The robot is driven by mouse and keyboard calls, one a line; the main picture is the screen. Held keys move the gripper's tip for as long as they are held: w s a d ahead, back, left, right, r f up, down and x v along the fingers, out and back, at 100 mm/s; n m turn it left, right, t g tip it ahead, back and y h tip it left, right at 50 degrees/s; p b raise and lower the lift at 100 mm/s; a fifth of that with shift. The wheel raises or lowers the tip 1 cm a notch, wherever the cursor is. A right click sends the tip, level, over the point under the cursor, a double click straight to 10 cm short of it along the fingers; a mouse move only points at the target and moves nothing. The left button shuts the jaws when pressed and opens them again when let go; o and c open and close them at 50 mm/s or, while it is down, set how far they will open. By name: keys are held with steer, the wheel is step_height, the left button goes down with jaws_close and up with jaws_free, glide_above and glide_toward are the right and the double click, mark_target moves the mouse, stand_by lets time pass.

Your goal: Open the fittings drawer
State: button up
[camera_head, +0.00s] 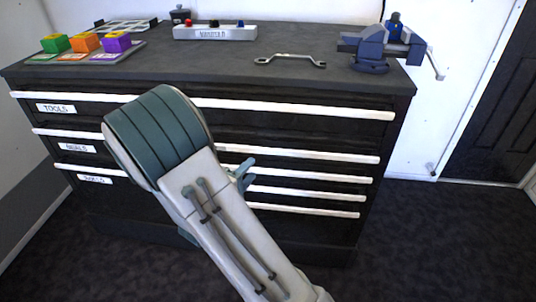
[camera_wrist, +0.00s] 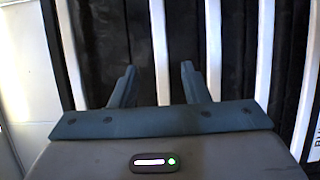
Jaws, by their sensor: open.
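The dark drawer cabinet (camera_head: 300,235) has several drawers with long white handle bars. Its labels read TOOLS (camera_head: 55,108) and apparently SEALS (camera_head: 76,148); a lower label (camera_head: 95,180) is too small to read. I cannot read a fittings label. All drawers look closed. My gripper (camera_head: 243,175) is at the cabinet front, partly hidden behind my forearm. In the wrist view my gripper (camera_wrist: 158,66) is open, with one white handle bar (camera_wrist: 157,35) in line between its two fingers. I cannot tell whether they touch it.
The cabinet top holds colored blocks (camera_head: 86,42) on a tray, a box with knobs (camera_head: 215,32), a wrench (camera_head: 290,60) and a blue vise (camera_head: 385,45). A neighbouring handle bar (camera_wrist: 212,50) runs close beside the right finger. Dark floor (camera_head: 430,240) is clear at right.

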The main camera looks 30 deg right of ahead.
mark_target(267, 152)
steer(key=b+x, duration=0.2)
steer(key=x, duration=0.9)
jaws_close()
